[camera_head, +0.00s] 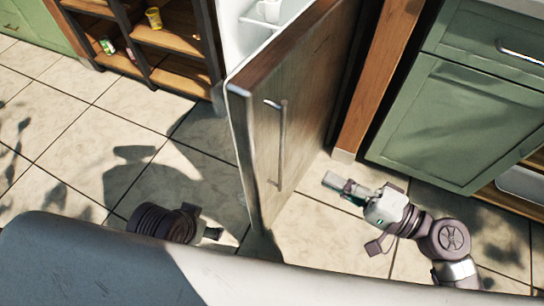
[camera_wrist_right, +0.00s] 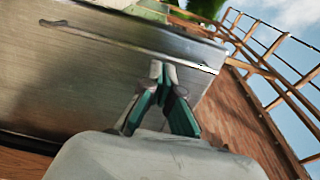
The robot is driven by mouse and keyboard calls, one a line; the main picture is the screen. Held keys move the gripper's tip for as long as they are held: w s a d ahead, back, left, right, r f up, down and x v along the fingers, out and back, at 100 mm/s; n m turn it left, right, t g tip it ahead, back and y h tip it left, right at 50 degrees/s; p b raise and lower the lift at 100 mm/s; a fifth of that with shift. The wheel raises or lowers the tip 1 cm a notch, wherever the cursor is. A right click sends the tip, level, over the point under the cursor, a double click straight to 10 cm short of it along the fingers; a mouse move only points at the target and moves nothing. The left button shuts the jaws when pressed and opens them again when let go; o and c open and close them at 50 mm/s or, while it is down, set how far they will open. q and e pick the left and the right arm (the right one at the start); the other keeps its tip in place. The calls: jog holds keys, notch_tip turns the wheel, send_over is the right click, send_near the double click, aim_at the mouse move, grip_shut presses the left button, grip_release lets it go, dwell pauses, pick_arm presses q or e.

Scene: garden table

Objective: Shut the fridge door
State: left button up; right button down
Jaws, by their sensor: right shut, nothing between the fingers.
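The fridge door (camera_head: 300,95) stands wide open, its wood-grain outer face and long vertical metal handle (camera_head: 281,145) turned to the right. Part of the white fridge interior (camera_head: 236,35) shows to the left of the door. My right gripper (camera_head: 331,182) is shut and empty, on the outer-face side, to the right of the handle. In the right wrist view my gripper (camera_wrist_right: 164,70) points at the door panel (camera_wrist_right: 75,75), close to one end of the handle (camera_wrist_right: 130,42); I cannot tell whether it touches. My left gripper (camera_head: 212,233) is low, left of the door, its fingers mostly hidden.
Wooden shelves (camera_head: 165,40) with a yellow cup (camera_head: 154,18) are at the upper left. Green cabinets (camera_head: 450,115) stand on the right. The tiled floor (camera_head: 60,110) on the left is clear.

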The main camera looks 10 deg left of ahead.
aim_at(261, 143)
jog(key=x, duration=0.4)
jog(key=p+x, duration=0.1)
jog(key=x, duration=0.4)
jog(key=p+x, duration=0.1)
jog(key=x, duration=0.4)
jog(key=shift+s+r, duration=0.15)
jog(key=shift+r, duration=0.15)
jog(key=shift+a, duration=0.15)
